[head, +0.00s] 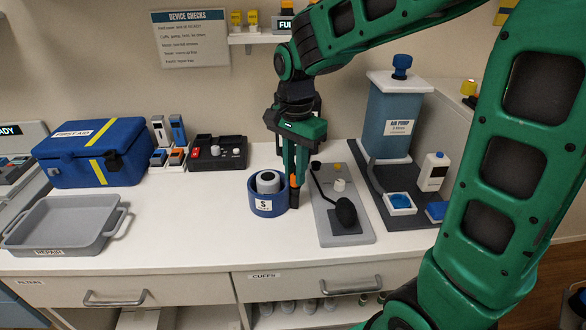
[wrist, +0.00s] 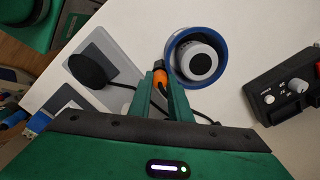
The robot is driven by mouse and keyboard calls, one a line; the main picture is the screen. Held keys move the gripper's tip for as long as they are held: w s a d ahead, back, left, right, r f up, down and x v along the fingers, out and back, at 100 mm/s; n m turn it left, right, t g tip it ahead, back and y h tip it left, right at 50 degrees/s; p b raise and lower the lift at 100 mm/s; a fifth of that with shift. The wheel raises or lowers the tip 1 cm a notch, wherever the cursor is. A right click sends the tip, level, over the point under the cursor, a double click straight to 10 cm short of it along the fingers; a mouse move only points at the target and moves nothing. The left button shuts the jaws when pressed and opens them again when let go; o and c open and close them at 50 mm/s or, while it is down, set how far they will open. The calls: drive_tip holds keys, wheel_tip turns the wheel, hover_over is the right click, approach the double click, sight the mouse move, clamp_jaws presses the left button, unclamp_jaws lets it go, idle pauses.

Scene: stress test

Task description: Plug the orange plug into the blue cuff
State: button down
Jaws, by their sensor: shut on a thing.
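The blue cuff (head: 254,201) stands on the white counter as a ring around a grey and white cylinder, with a tag reading S on its front. It also shows in the wrist view (wrist: 173,50). My gripper (head: 293,183) points down at the right side of the cuff. It is shut on the orange plug (head: 294,182), which is upright with a dark lower end. In the wrist view the orange plug (wrist: 160,77) shows between the fingers, close beside the cuff's rim. Whether the plug touches the cuff I cannot tell. A black cable runs from near the plug.
Right of the cuff, a grey board (head: 353,236) holds a black bulb (head: 346,212). A blue air pump (head: 392,118) stands behind on a dark mat. At left are a first aid box (head: 92,152), a grey tray (head: 62,226) and a black device (head: 218,153). The counter before the cuff is clear.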

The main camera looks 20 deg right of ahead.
idle(0.3)
drive_tip(key=c, duration=1.6)
unclamp_jaws()
drive_tip(key=shift+o, duration=0.2)
wheel_tip(320, 180, up, 11)
drive_tip(key=shift+f, duration=0.15)
drive_tip(key=s+d+f+n, duration=0.3)
drive_tip(key=s+d+f, duration=0.2)
drive_tip(key=s+d, duration=0.3)
drive_tip(key=s+d+f+n, duration=0.3)
drive_tip(key=s+d+f, duration=0.3)
drive_tip(key=s, duration=0.9)
drive_tip(key=d, duration=0.3)
drive_tip(key=shift+s+d+f, duration=0.15)
